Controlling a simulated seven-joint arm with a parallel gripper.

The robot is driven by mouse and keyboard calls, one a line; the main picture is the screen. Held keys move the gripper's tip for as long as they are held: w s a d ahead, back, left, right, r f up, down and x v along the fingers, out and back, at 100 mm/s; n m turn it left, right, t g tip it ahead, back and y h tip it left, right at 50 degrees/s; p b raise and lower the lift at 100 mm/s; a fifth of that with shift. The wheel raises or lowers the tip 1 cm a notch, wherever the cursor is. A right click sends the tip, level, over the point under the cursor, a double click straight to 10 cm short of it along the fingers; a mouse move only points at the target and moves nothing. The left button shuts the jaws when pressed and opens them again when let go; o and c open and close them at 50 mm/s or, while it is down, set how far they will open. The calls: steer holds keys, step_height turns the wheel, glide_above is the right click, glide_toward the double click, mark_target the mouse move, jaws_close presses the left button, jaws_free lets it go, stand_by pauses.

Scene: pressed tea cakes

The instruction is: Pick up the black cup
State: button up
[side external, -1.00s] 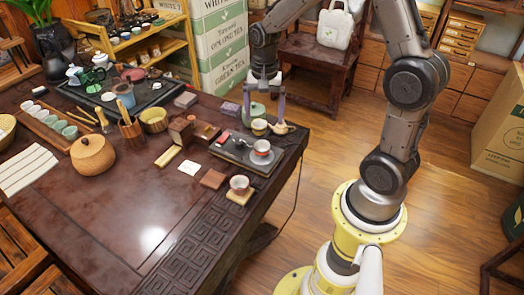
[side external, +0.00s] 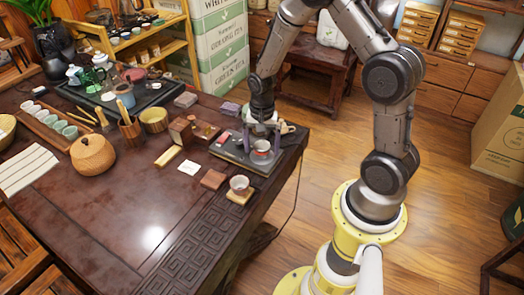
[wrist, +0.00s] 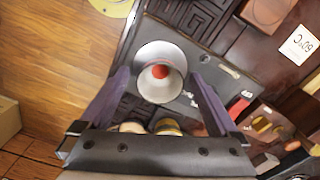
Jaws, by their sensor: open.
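A small cup (side external: 261,147) with a pale inside and a red spot at its bottom stands on a dark tray (side external: 228,150) near the table's right edge. It also shows in the wrist view (wrist: 148,90), between the fingertips. Its outer side is mostly hidden, so I cannot tell whether it is black. My gripper (side external: 262,139) points down over this cup. Its two fingers are apart, one on each side of the cup in the wrist view (wrist: 160,79), with gaps visible between fingers and rim.
Another cup (side external: 239,182) stands on a small wooden coaster nearer the front. Rims of other cups (wrist: 168,126) show right beside my gripper's body, partly hidden. A brown block (side external: 213,179) and a wooden box (side external: 181,130) lie left of the tray. The table's front middle is clear.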

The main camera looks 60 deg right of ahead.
jaws_close()
stand_by(0.5)
steer(key=shift+r, duration=0.15)
